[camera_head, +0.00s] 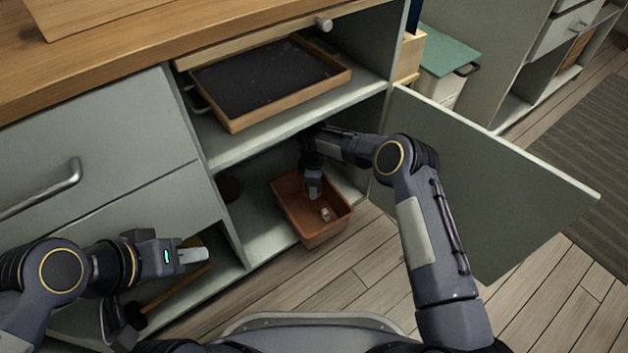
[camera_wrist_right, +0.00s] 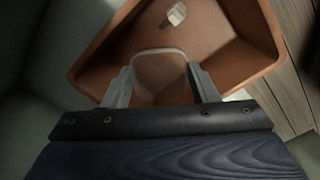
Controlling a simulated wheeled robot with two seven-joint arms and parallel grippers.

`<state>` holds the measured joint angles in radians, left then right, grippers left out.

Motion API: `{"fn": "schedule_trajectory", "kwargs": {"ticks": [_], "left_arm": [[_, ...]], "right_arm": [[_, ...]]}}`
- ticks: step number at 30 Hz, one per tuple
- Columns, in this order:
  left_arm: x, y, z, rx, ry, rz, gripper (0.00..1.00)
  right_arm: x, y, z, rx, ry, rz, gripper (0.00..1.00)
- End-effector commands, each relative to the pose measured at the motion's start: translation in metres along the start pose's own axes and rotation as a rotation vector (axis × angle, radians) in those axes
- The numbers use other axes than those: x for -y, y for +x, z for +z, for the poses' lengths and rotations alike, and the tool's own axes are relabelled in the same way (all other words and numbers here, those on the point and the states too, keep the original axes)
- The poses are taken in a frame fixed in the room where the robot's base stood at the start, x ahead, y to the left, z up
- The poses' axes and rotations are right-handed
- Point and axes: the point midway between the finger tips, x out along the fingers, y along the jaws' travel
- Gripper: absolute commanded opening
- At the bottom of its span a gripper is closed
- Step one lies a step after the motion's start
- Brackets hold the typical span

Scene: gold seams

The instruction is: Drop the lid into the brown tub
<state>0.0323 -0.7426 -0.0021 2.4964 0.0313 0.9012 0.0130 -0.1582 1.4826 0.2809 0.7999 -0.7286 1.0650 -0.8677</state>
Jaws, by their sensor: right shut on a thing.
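The brown tub (camera_head: 322,233) stands at the front of the lower cupboard compartment. It also fills much of the right wrist view (camera_wrist_right: 235,62). My right gripper (camera_head: 313,195) reaches in from above and points down over the tub. In the right wrist view its two pale fingers (camera_wrist_right: 161,88) are shut on a rounded brownish piece with a light edge, which looks like the lid (camera_wrist_right: 160,72). The lid is hidden in the head view, and I cannot tell its height above the tub floor. My left gripper (camera_head: 193,256) is at the lower left, away from the tub; its finger gap is unclear.
A small pale object (camera_head: 325,214) lies inside the tub. A wooden tray (camera_head: 232,122) with a dark bottom sits on the shelf above. The open cupboard door (camera_head: 490,185) stands right of my right arm. A dark round thing (camera_head: 230,188) sits deeper left.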

Motion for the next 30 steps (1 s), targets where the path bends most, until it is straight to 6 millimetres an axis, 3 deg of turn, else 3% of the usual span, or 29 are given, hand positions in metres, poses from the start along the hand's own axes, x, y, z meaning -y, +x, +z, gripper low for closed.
{"fn": "schedule_trajectory", "kwargs": {"ticks": [3, 11, 12, 17, 25, 30], "left_arm": [[0.002, 0.004, 0.002, 0.0, 0.0, 0.0, 0.36], [0.002, 0.004, 0.002, 0.0, 0.0, 0.0, 0.36], [0.002, 0.004, 0.002, 0.0, 0.0, 0.0, 0.36], [0.002, 0.004, 0.002, 0.0, 0.0, 0.0, 0.36], [0.002, 0.003, 0.002, 0.0, 0.0, 0.0, 0.36], [-0.003, -0.006, -0.003, 0.0, 0.0, 0.0, 0.36]], "right_arm": [[0.0, 0.01, 0.001, 0.0, 0.002, 0.0, 0.33], [0.001, 0.011, 0.001, 0.002, 0.002, -0.002, 0.33], [0.001, 0.011, 0.001, 0.002, 0.002, -0.002, 0.59], [0.001, 0.011, 0.002, 0.002, 0.002, -0.003, 0.79], [0.001, 0.011, 0.002, 0.003, 0.001, -0.003, 0.79], [0.003, -0.006, 0.001, 0.003, 0.002, -0.002, 0.79]]}}
